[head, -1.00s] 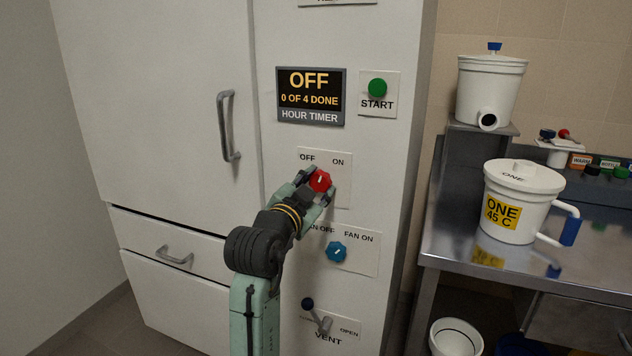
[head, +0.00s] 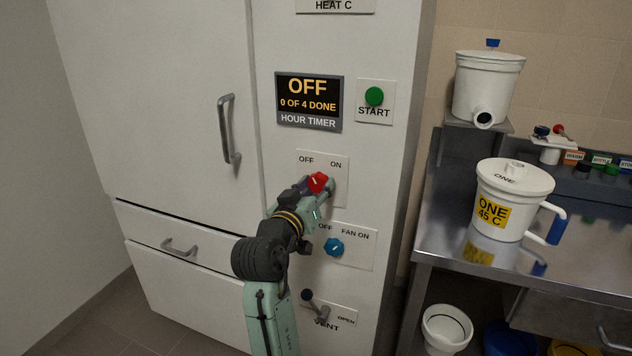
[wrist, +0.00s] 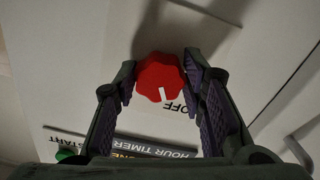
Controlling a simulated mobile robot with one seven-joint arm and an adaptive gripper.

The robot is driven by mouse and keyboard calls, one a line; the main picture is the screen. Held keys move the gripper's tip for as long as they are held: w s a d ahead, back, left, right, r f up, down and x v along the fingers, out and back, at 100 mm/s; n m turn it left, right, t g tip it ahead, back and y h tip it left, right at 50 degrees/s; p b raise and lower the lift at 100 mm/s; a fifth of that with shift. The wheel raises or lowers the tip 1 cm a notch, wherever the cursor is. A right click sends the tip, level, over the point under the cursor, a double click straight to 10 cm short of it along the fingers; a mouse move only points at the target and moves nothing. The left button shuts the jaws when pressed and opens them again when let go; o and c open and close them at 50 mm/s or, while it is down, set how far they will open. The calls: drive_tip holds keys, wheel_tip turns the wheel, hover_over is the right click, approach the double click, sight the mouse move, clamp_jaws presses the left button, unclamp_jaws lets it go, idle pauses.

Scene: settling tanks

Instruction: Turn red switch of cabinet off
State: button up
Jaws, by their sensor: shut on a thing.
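The red switch (head: 318,182) is a round lobed knob on a white plate (head: 338,165) marked OFF at left and ON at right, on the front of the white cabinet (head: 180,100). My gripper (wrist: 160,82) has a finger on each side of the red switch, shut on it. The switch also shows in the wrist view (wrist: 158,72), which is upside down. Its white mark there points down, toward the near edge of the OFF label (wrist: 176,108). The ON label is not seen in the wrist view.
Above is the hour timer display (head: 308,101), reading OFF, beside a green start button (head: 374,97). A blue fan knob (head: 334,247) and a vent lever (head: 313,304) are below. A door handle (head: 228,130) is left. A steel counter (head: 450,255) with white pots stands right.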

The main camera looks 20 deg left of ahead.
drive_tip(key=shift+n, duration=0.6)
drive_tip(key=o, duration=1.1)
drive_tip(key=shift+o, duration=0.2)
drive_tip(key=shift+s, duration=0.15)
drive_tip(key=s, duration=1.1)
drive_tip(key=shift+s+a, duration=0.2)
drive_tip(key=shift+s, duration=0.2)
